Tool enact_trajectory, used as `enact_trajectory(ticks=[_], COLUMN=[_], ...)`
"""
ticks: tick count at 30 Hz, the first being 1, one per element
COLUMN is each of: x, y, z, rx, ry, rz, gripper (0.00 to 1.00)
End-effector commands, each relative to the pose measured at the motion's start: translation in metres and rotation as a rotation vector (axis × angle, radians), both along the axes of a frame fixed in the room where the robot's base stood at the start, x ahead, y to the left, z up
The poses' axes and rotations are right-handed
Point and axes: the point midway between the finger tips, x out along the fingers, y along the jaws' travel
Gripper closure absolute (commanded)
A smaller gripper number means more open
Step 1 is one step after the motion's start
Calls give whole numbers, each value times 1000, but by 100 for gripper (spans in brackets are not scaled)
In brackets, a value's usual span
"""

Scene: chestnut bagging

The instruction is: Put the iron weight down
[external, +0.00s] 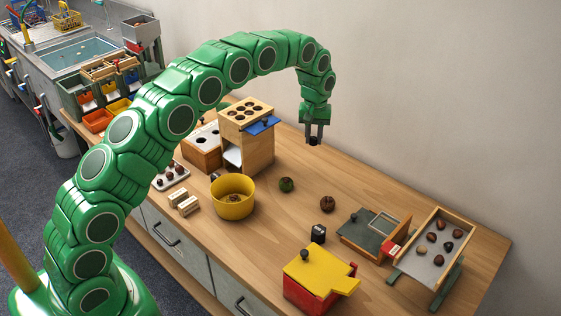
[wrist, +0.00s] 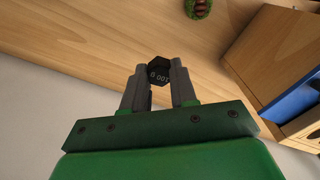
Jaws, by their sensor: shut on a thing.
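My gripper (external: 314,137) is raised above the back part of the wooden table, pointing down. It is shut on a small dark iron weight (external: 314,142), which shows at the fingertips. In the wrist view the weight (wrist: 159,73) is a black hexagonal block with pale lettering, between the two grey fingers (wrist: 160,88). Bare wood shows behind it. A second dark block with a pale mark (external: 318,233) stands on the table near the red and yellow box; I cannot tell whether it is also a weight.
A wooden tower with holes (external: 246,118) and a blue flap stands left of my gripper. A yellow pot (external: 233,207), a green husk (external: 286,184) and a brown ball (external: 299,204) are in front. The red and yellow box (external: 313,280) and a chestnut tray (external: 455,222) are right. Wood near the wall is clear.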

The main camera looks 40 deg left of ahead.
Motion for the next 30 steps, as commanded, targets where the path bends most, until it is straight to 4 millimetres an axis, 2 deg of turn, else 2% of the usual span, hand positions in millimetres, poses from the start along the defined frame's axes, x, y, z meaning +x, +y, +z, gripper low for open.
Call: enact_trajectory(ticks=[3, 13, 21, 30], x=[15, 45, 60, 67], y=[13, 51, 84, 121], z=[1, 7, 10, 12], rx=[-1, 0, 1, 0], ry=[-3, -5, -4, -2], rz=[25, 99, 162, 235], gripper=[100, 100, 100, 100])
